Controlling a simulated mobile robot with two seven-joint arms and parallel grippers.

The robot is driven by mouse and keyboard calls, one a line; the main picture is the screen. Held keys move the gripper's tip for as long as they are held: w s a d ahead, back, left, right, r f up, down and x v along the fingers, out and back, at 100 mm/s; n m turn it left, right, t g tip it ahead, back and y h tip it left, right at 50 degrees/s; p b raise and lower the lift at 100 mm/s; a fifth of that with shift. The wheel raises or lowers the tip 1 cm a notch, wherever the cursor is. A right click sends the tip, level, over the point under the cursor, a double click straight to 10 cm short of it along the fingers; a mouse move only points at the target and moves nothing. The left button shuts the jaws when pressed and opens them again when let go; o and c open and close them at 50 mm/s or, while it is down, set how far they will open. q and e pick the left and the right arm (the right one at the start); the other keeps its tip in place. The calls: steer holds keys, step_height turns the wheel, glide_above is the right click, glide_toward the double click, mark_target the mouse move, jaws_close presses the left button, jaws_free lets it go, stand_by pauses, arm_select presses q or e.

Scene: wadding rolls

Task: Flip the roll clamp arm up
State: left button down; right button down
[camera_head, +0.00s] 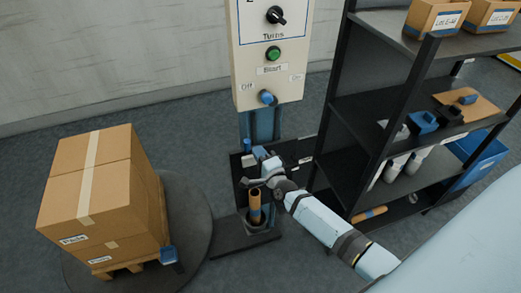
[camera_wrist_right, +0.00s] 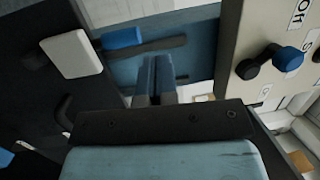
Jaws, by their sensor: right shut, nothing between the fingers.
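The roll carriage (camera_head: 240,184) is a dark frame at the foot of the machine's column. A brown roll (camera_head: 255,203) stands upright in its lower part. A small blue-tipped part (camera_head: 247,146) shows at the carriage top, just left of my right gripper (camera_head: 262,157). In the right wrist view, a dark bar (camera_wrist_right: 150,47) with a blue block (camera_wrist_right: 122,38) lies beyond the fingertips; it may be the clamp arm. My right gripper (camera_wrist_right: 154,75) is shut and empty, its fingers pointing at the bar. I cannot tell whether they touch. My left gripper is out of view.
The control panel (camera_head: 270,75) with knobs and a green button is above the carriage. Taped boxes (camera_head: 95,185) stand on the round turntable (camera_head: 190,215) at left. A dark shelf rack (camera_head: 375,103) is close on the right. Open floor lies in front.

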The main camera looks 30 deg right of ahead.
steer(key=s, duration=0.9)
steer(key=shift+a+r+b, duration=0.2)
steer(key=shift+a+b, duration=0.1)
steer(key=shift+b, duration=0.1)
